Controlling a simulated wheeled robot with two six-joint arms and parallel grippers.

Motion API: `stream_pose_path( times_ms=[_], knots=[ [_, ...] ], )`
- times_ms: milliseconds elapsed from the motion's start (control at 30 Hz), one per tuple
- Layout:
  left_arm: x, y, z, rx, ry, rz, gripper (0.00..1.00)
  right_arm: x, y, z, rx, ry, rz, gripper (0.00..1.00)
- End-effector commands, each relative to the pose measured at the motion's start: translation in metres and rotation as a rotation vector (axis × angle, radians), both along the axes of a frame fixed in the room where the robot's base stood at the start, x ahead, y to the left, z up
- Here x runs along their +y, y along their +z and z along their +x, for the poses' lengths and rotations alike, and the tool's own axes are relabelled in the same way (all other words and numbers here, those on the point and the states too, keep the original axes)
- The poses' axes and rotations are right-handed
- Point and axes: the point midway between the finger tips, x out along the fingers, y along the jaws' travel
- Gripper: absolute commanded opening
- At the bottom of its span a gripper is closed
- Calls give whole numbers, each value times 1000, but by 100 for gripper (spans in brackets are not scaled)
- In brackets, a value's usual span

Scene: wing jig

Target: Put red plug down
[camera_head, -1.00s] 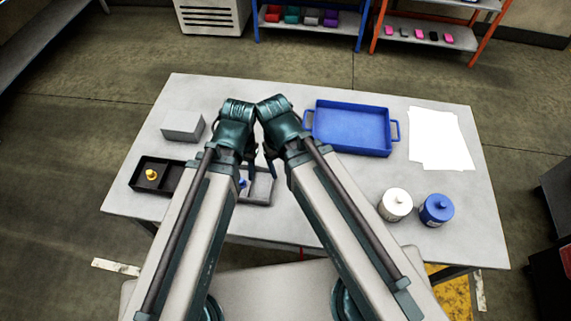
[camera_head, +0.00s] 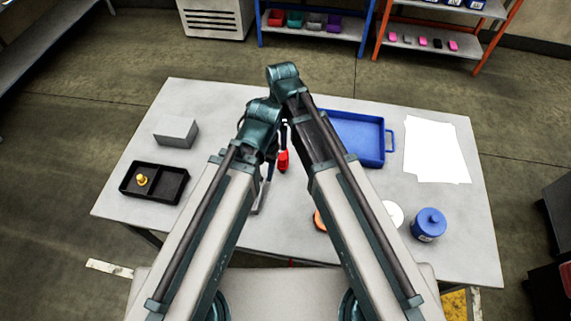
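The red plug (camera_head: 283,160) shows in the gap between my two arms, near the middle of the table. My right gripper (camera_head: 285,138) is mostly hidden by its wrist, just above the plug. Whether its fingers are closed on the plug is not clear. My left gripper (camera_head: 266,170) points down just left of the plug, its fingers largely covered by its own wrist. A grey tray (camera_head: 262,196) is mostly hidden behind my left arm. An orange-red round thing (camera_head: 320,221) peeks out beside my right arm.
A black two-compartment tray (camera_head: 168,197) with a yellow piece (camera_head: 142,180) and a grey block (camera_head: 176,132) lie left. A blue tray (camera_head: 352,152), white sheets (camera_head: 436,150), a blue jar (camera_head: 429,224) and a partly hidden white jar (camera_head: 394,213) are right.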

Motion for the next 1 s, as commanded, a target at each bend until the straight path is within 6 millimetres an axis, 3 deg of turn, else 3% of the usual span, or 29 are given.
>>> stream_pose_path(
  times_ms=[367,833,1000],
  knots=[
    [0,-11,0,0,0,0,50,2,-11,1,0,-24,1,76],
    [0,-74,0,0,1,0,50,2,-74,0,0,-23,1,76],
    [0,-87,0,0,1,0,50,2,-87,0,0,-23,1,76]
  ],
)
